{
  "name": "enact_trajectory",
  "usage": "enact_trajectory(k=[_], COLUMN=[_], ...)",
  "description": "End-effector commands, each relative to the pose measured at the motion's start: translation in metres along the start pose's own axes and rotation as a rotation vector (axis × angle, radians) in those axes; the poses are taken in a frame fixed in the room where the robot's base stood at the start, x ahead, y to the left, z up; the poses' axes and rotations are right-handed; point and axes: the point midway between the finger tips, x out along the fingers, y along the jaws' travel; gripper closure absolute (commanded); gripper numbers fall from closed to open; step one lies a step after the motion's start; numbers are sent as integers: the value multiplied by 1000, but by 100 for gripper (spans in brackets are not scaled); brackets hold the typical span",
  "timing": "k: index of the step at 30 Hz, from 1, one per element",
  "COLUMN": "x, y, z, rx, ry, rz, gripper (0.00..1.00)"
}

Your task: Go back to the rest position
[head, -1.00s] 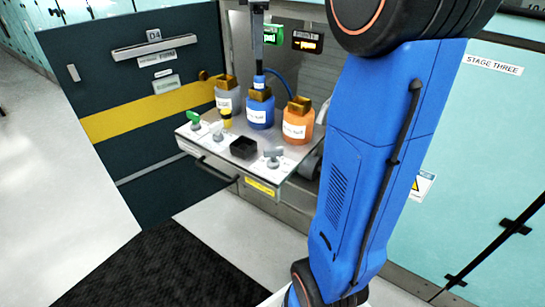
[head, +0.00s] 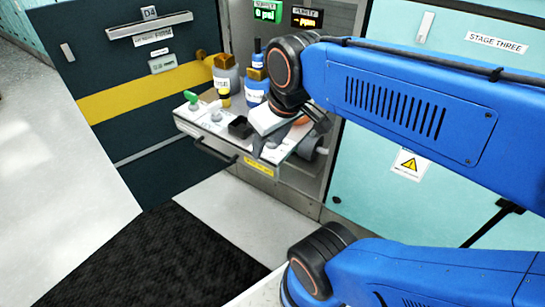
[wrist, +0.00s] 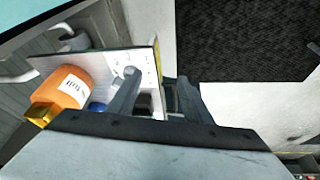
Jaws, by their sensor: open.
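My gripper (wrist: 158,100) is open, with its two dark fingers apart and nothing visibly held between them. In the wrist view it is over the front part of the shelf (wrist: 144,60). In the head view my wrist hangs over the shelf's right part, and the fingers are largely hidden there. An orange bottle (wrist: 72,88) with a gold cap lies to the left of the fingers in the wrist view; my wrist mostly covers it in the head view.
A grey bottle (head: 226,80) and a blue bottle (head: 255,92) stand at the shelf's back. A dark cabinet (head: 120,110) stands left. A black mat (head: 150,260) covers open floor.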

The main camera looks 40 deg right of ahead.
Motion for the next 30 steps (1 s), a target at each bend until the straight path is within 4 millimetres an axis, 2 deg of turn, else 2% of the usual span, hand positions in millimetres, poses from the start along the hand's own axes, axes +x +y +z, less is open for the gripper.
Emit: enact_trajectory(k=[1, 3, 7, 30], x=[6, 13, 19, 20], y=[-4, -7, -9, -9], z=[11, 22, 31, 31], rx=[27, 65, 101, 106], ry=[10, 22, 34, 34], rz=[-2, -4, -7, -7], gripper=[54, 54, 54, 54])
